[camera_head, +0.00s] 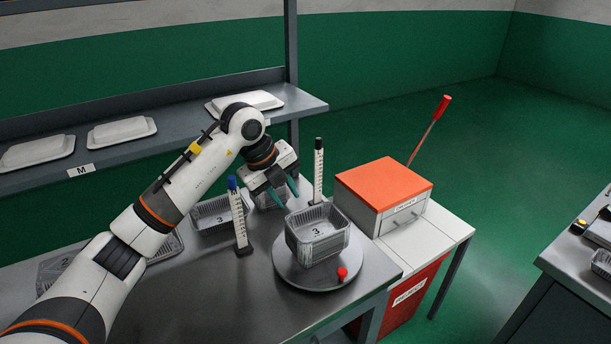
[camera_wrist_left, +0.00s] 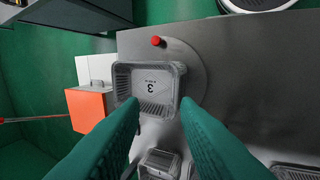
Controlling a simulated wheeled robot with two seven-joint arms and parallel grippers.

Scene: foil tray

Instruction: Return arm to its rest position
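My left arm reaches in from the left in the head view. Its gripper (camera_head: 284,194) has teal fingers spread apart, pointing down, above the table and beyond the foil tray. In the left wrist view the gripper (camera_wrist_left: 162,100) is open, with no object held between the fingers. The foil tray marked 3 (camera_head: 317,246) stands upright on a round metal plate (camera_head: 300,281) with a red knob; the tray also shows in the left wrist view (camera_wrist_left: 148,101), apart from the fingers. My right gripper is out of view.
A black-topped marker post (camera_head: 318,170) and a blue-topped one (camera_head: 238,215) stand near the gripper. More foil trays (camera_head: 212,216) lie behind and under the arm. An orange-topped box (camera_head: 384,183) with a red-handled lever is to the right. A shelf (camera_head: 180,137) holds white lids.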

